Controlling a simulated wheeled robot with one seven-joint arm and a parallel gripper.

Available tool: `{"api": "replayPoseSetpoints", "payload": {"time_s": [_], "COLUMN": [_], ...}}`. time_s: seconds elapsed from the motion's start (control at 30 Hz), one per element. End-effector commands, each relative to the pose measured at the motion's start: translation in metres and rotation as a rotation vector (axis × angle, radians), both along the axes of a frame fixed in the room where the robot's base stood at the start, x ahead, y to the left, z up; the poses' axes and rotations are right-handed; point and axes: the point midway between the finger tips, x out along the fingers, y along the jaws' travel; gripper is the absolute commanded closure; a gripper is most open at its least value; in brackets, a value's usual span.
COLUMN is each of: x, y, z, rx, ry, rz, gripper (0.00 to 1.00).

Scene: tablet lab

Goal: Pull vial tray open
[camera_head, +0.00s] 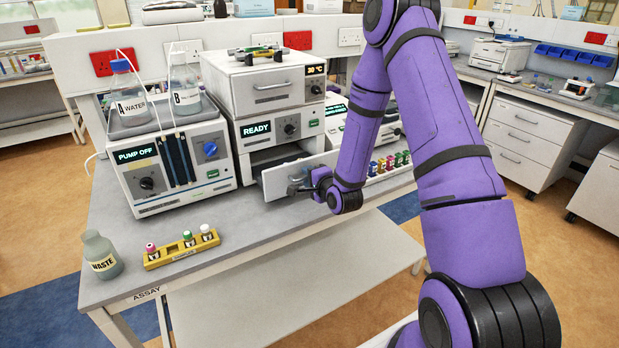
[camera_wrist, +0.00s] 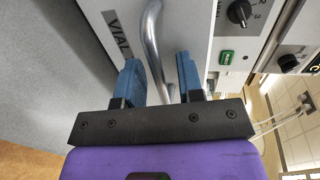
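The vial tray (camera_head: 275,181) is a pale drawer front low in the stack below the READY unit. It stands out from the housing, so the tray is partly open. Its label and front (camera_wrist: 112,20) show in the wrist view. A curved metal handle (camera_wrist: 152,42) runs between the two blue fingers of my gripper (camera_wrist: 158,66). The fingers are apart, with a gap visible on each side of the handle. In the head view my gripper (camera_head: 300,186) is at the tray front and partly hides the handle.
The pump unit (camera_head: 160,172) with two bottles stands left of the stack. A yellow vial rack (camera_head: 180,250) and a waste bottle (camera_head: 101,255) sit at the front left of the bench. Coloured vials (camera_head: 388,163) stand right of my forearm. Bench space before the tray is clear.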

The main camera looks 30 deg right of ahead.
Motion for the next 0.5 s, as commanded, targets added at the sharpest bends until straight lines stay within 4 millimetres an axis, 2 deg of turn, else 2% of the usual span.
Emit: {"api": "replayPoseSetpoints", "payload": {"time_s": [0.5], "x": [-0.065], "y": [-0.002], "z": [0.014], "rx": [0.0], "ry": [0.001], "rz": [0.0], "gripper": [0.66]}}
